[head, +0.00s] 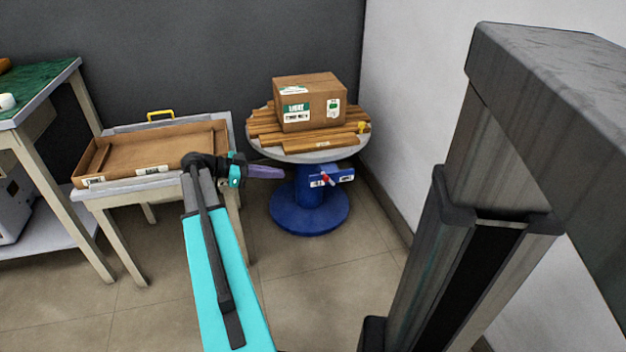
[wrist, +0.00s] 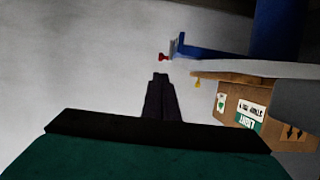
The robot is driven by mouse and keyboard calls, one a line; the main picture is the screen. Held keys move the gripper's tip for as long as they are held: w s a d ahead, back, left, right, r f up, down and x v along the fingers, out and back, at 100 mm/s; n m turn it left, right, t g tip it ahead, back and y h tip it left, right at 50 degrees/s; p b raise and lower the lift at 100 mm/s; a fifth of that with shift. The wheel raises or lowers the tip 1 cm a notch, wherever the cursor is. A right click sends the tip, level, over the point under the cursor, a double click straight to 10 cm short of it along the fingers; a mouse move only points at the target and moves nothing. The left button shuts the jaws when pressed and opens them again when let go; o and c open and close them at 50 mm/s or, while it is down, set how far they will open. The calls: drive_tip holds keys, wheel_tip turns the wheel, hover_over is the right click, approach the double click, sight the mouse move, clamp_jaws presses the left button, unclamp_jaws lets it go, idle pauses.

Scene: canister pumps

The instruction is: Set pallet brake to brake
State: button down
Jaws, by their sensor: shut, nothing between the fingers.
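A round turntable (head: 356,152) bears a wooden pallet (head: 340,139) and stands on a blue pedestal (head: 309,212). A blue bracket with white labels (head: 344,173) juts from the pedestal below the top, with a small red knob (head: 325,178) on it. In the wrist view the red knob (wrist: 163,57) is at the end of the blue bracket (wrist: 205,52). A small yellow piece (head: 362,127) is at the pallet's right edge. Which part is the pallet brake I cannot tell for sure. My gripper (head: 283,173) is shut and empty, left of the red knob and apart from it.
A cardboard box (head: 310,103) sits on the pallet. A green-topped bench (head: 45,90) is further left. A white wall (head: 420,60) closes the right side. Floor in front is clear.

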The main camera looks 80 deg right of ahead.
drive_tip(key=shift+s, duration=0.15)
drive_tip(key=b, duration=0.4)
approach(323, 178)
drive_tip(key=x, duration=0.5)
drive_tip(key=shift+f, duration=0.2)
drive_tip(key=shift+s+d+f+b, duration=0.1)
drive_tip(key=shift+s+d+b, duration=0.15)
drive_tip(key=shift+s+b, duration=0.35)
drive_tip(key=shift+s, duration=0.1)
